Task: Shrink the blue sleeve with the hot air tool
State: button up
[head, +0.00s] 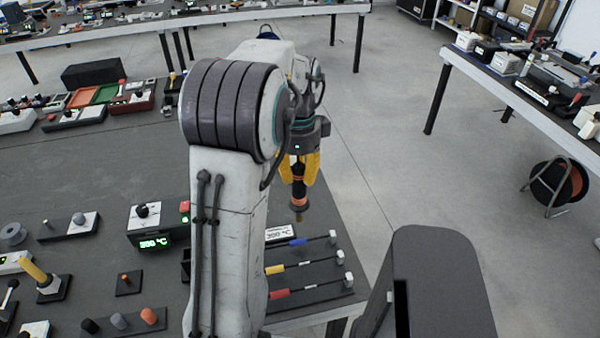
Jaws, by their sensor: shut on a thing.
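My gripper (299,178) has yellow fingers shut on the hot air tool (299,196), a dark tool with an orange band. It hangs nearly upright, nozzle down, at the right side of the bench. The blue sleeve (299,242) sits on a thin dark rod just below the nozzle in the picture. The gap between nozzle and sleeve is hard to judge. A yellow sleeve (276,269) and a red sleeve (280,293) sit on similar rods nearer me. A control box (144,216) shows about 300 °C in green. My arm hides the rods' left ends.
A white sign (279,233) lies behind the rods, its text hard to read. White end blocks (348,279) stand near the bench's right edge. Blocks and pegs, including an orange one (148,316), stand to the left. Another table (480,75) is at right across open floor.

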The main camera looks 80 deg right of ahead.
aim_at(298, 197)
jog(key=shift+w+n, duration=0.15)
jog(key=shift+n, duration=0.25)
dwell(0.4)
jog(key=shift+f+b, duration=2.95)
jog(key=shift+f, duration=1.05)
